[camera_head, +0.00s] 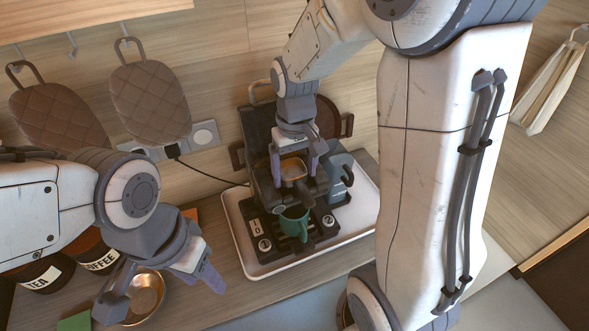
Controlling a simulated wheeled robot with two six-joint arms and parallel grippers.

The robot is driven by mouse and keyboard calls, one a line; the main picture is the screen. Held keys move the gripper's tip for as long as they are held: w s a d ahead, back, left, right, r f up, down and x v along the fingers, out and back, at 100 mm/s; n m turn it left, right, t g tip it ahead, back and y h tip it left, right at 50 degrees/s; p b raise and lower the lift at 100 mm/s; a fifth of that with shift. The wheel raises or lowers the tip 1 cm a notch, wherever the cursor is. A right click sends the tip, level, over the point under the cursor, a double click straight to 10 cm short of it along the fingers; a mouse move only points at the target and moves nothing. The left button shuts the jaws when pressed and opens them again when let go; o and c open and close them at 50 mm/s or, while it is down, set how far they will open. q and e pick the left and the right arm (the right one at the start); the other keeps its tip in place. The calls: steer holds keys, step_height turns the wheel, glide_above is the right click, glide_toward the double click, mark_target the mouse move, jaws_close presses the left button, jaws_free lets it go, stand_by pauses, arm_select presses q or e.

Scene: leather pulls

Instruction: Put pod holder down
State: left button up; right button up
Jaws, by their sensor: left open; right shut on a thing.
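My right gripper (293,162) reaches down in front of the dark coffee machine (256,128). It is shut on the pod holder (293,169), a small piece with an orange-brown rim, partly hidden between the fingers. The pod holder is above a green mug (292,224), which stands on the machine's base. I cannot tell whether the pod holder touches the machine. My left gripper (158,287) is open and empty at the lower left, over the counter near a metal bowl (146,291).
The machine stands on a white tray (357,228). A grey-blue jug (340,172) is close on the right of my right gripper. TEA (38,276) and COFFEE (101,262) canisters stand at the left. Quilted mitts (150,100) hang on the wall. Counter left of the tray is partly clear.

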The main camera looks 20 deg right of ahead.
steer(key=shift+f, duration=0.4)
steer(key=o, duration=1.1)
steer(key=shift+s, duration=0.1)
steer(key=shift+r, duration=0.5)
step_height(320, 180, up, 12)
steer(key=s+a+f+n, duration=0.2)
steer(key=s+a+f, duration=0.1)
steer(key=s, duration=0.3)
steer(key=s+a+f+n, duration=0.2)
steer(key=s+a+f, duration=0.1)
steer(key=s+a, duration=0.2)
steer(key=s+a+f+n+y, duration=0.1)
steer(key=s+a+f+n, duration=0.1)
steer(key=s, duration=0.4)
steer(key=a+f+b, duration=0.1)
steer(key=a, duration=0.1)
steer(key=shift+s+a+f+n, duration=0.25)
steer(key=shift+s+a+n, duration=0.1)
steer(key=shift+s+n, duration=0.05)
